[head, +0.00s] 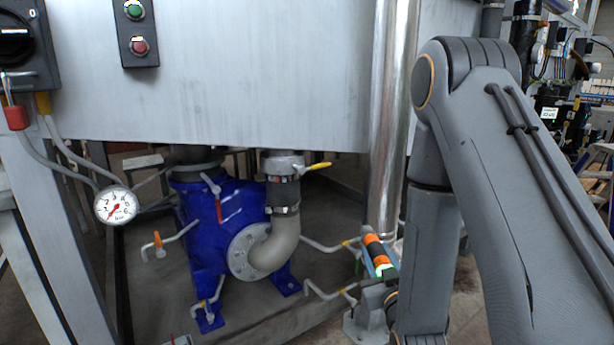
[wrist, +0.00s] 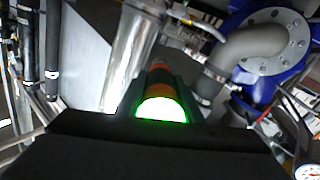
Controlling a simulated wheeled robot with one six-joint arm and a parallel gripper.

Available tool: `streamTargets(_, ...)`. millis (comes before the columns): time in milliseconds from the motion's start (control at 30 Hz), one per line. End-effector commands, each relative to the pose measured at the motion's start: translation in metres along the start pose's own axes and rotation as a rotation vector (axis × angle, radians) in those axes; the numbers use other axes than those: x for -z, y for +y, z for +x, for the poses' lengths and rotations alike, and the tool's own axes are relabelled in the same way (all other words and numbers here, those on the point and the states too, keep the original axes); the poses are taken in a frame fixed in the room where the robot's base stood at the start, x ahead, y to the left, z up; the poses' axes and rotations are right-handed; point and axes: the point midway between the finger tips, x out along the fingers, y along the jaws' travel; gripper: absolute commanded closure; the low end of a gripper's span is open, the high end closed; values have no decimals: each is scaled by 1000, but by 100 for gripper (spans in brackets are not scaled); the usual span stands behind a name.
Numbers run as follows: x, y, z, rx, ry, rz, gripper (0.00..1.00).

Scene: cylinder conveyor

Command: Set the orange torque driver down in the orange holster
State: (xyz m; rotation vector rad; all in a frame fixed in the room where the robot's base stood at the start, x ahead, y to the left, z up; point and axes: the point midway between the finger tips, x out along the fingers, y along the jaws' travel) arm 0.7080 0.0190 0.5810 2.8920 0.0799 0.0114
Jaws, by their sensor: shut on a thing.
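The torque driver (head: 376,249) has orange and black bands and a glowing green-white end. It is held in my gripper (head: 373,244), just left of my forearm, in front of a shiny vertical pipe in the head view. In the wrist view the driver (wrist: 161,92) shows end-on, its lit end toward the camera, between the dark fingers of my gripper (wrist: 160,76). The far end of the driver is hidden. I cannot make out the orange holster in either view.
A blue pump (head: 215,225) with a grey elbow pipe (head: 277,245) stands left of my gripper. A pressure gauge (head: 116,205) and small valve handles stick out around it. A large grey tank (head: 250,75) is above. A shiny vertical pipe (head: 388,150) is close behind the driver.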

Motion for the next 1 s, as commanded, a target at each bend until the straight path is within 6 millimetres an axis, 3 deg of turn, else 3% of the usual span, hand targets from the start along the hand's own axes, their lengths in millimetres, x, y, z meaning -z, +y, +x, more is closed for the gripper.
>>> streamTargets(200, 0, 20, -17, -58, -14, -13, 100)
streamTargets(567, 18, 23, -21, -54, -13, -12, 100)
streamTargets(1000, 55, 32, -36, -54, -14, -12, 100)
